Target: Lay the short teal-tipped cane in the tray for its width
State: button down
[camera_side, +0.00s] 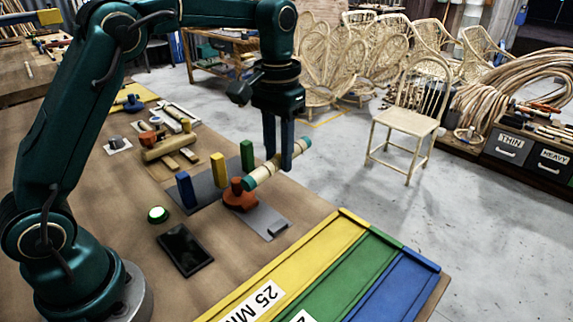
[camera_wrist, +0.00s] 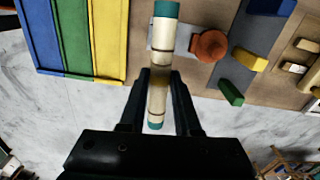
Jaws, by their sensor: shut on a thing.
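The short teal-tipped cane (camera_side: 272,165) is pale with teal at both ends. My gripper (camera_side: 279,162) is shut on it and holds it above the bench, near the orange-topped fixture (camera_side: 240,194). In the wrist view the cane (camera_wrist: 161,45) runs lengthwise between my fingers (camera_wrist: 159,85). The tray has yellow (camera_side: 337,224), green (camera_side: 366,252) and blue (camera_side: 405,280) lanes at the bench's front right. The yellow lane carries a label reading 25 M, partly cut off. The green lane's label is cut off by the frame's edge. The tray also shows in the wrist view (camera_wrist: 107,40).
Blue (camera_side: 186,190), yellow (camera_side: 218,170) and green (camera_side: 247,154) upright blocks stand on a grey plate beside the fixture. Other canes and wood pieces (camera_side: 166,148) lie further left.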

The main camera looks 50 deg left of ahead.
jog(key=w+d+f+m, duration=0.1)
jog(key=d+f, duration=0.4)
jog(key=d, duration=0.6)
jog(key=shift+g, duration=0.4)
jog(key=shift+w+d+f, duration=0.1)
jog(key=shift+w+f, duration=0.05)
jog(key=shift+f, duration=2.65)
jog(key=c, duration=0.5)
grip_release()
jog(key=shift+c, duration=0.2)
jog(key=shift+r, duration=0.1)
jog(key=shift+w+r, duration=0.15)
jog(key=shift+r, duration=2.35)
